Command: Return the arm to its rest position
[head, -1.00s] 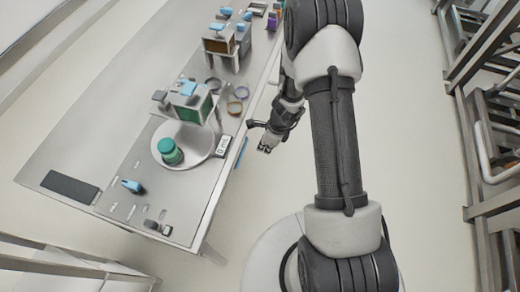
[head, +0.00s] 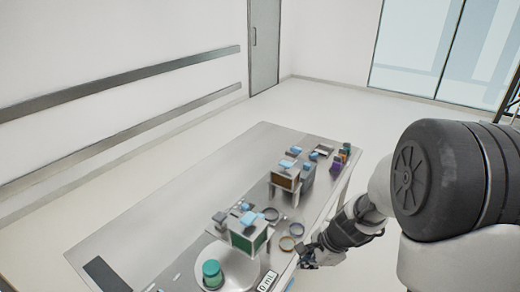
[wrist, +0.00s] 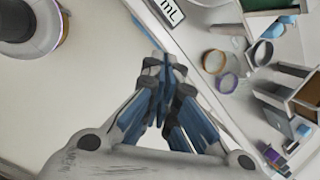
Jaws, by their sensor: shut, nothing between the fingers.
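My arm (head: 448,180) is folded at the right of the head view. My gripper (head: 306,258) hangs beside the right edge of the steel table (head: 165,205). In the wrist view my gripper (wrist: 163,65) has its fingers together with nothing between them. Below it there is pale floor on the left and the table edge on the right. No object is touching the fingers as far as I can see.
On the table stand a teal jar (head: 212,272), a green-fronted bin (head: 249,234), a brown-fronted bin (head: 285,179) and rings (head: 287,243) near my gripper. A display reading mL (head: 268,281) sits at the table's edge. Floor right of the table is clear.

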